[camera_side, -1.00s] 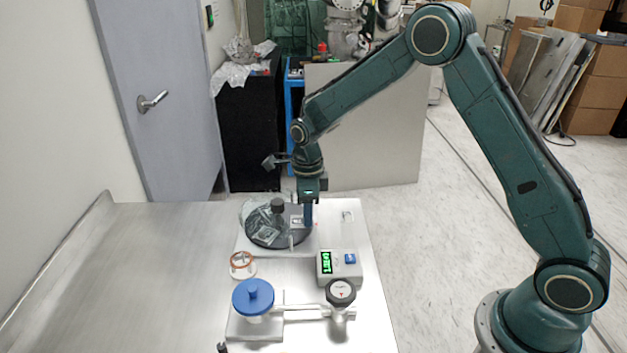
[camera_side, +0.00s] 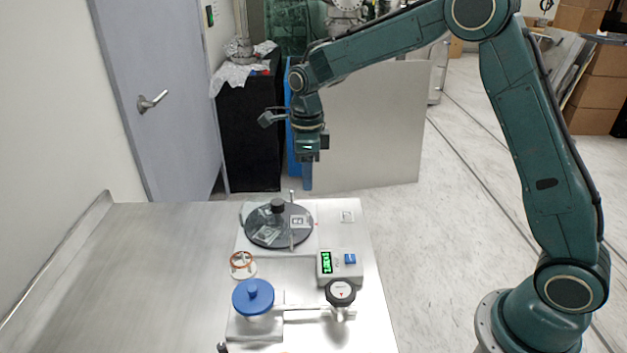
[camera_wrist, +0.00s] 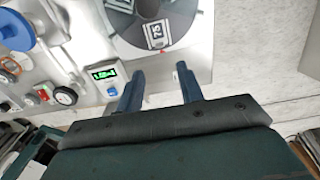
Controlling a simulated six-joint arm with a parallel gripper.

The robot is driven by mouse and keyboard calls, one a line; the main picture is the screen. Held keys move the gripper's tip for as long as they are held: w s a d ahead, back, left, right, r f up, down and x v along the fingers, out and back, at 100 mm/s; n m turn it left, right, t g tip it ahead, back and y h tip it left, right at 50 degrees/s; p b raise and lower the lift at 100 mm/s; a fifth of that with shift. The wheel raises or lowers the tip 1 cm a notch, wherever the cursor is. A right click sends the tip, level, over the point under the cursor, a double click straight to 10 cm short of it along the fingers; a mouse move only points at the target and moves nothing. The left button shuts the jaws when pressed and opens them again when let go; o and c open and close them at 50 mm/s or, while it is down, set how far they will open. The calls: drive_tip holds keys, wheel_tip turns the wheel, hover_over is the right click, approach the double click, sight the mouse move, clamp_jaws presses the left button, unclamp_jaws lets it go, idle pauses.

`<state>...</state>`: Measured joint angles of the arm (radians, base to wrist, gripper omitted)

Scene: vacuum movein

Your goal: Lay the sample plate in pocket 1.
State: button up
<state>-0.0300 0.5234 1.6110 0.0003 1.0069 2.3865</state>
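A dark round disc (camera_side: 262,240) lies on the metal bench with a black knob at its centre. A small pale sample plate with a dark mark (camera_side: 299,222) lies on the disc's right side; in the wrist view it shows as a white-framed plate (camera_wrist: 155,34) near the disc rim. I cannot read which pocket it is in. My gripper (camera_side: 307,188) is raised above the disc's right edge, apart from the plate. In the wrist view my gripper (camera_wrist: 160,69) has its two fingers spread with nothing between them.
A small thin post (camera_side: 291,228) stands at the disc. A small square (camera_side: 347,216) lies right of the disc.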

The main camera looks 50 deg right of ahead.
drive_tip(key=shift+r, duration=1.05)
drive_tip(key=shift+s+r, duration=0.1)
drive_tip(key=s+d+r+n+t, duration=0.1)
drive_tip(key=s+r+n+t, duration=0.2)
drive_tip(key=s+r+n, duration=0.95)
drive_tip(key=s+f+n+t, duration=0.2)
drive_tip(key=s+n, duration=1.2)
drive_tip(key=s, duration=0.4)
drive_tip(key=shift+s+d+f+t, duration=0.2)
drive_tip(key=shift+d+t, duration=0.05)
drive_tip(key=shift+t, duration=0.05)
drive_tip(key=shift+n, duration=0.25)
